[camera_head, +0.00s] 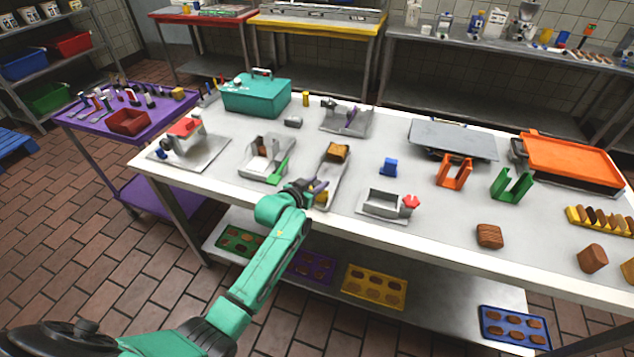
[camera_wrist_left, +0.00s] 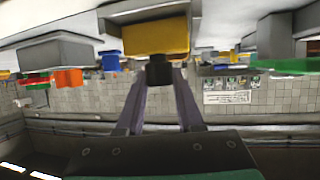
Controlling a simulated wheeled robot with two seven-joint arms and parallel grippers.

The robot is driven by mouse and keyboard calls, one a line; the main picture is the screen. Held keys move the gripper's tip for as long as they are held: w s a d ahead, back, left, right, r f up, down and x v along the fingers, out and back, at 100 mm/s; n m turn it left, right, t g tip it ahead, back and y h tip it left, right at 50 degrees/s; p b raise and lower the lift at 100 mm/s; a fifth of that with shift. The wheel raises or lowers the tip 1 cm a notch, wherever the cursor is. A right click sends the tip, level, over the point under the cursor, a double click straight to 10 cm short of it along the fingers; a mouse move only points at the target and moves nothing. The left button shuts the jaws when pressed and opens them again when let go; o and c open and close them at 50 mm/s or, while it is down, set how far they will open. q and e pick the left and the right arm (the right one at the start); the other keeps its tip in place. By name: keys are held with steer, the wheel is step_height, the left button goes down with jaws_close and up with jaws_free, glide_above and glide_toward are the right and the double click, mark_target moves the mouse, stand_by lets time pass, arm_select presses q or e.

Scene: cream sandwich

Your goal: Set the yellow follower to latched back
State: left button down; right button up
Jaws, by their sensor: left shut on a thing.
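The yellow follower (camera_wrist_left: 155,38) fills the upper middle of the wrist view, which is upside down. A short black stub (camera_wrist_left: 159,72) sticks out of it. My left gripper (camera_wrist_left: 160,80) has its two purple fingers closed in on this stub. In the head view the left gripper (camera_head: 316,187) is at the near end of a long grey channel (camera_head: 333,176). Only a small yellow patch of the follower (camera_head: 322,195) shows there, mostly hidden by the gripper. A brown block (camera_head: 338,151) sits at the channel's far end. Whether the follower is latched I cannot tell.
A grey fixture with a green lever (camera_head: 278,171) stands close left of the gripper. A grey fixture with a red knob (camera_head: 410,203) stands to the right. A blue block (camera_head: 388,167) and an orange holder (camera_head: 454,172) are further right. The table's front edge is close below.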

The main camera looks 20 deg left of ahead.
arm_select(q)
steer(key=shift+f, duration=0.15)
steer(key=shift+s+f, duration=0.1)
steer(key=c, duration=0.5)
jaws_free()
steer(key=shift+s+r, duration=0.15)
steer(key=shift+r, duration=0.05)
arm_select(e)
steer(key=shift+w, duration=0.25)
arm_select(q)
steer(key=b+v, duration=0.1)
steer(key=v, duration=1.3)
steer(key=shift+s+a+r, duration=0.1)
steer(key=shift+s, duration=0.15)
arm_select(e)
steer(key=shift+s+f, duration=0.15)
steer(key=shift+f, duration=0.45)
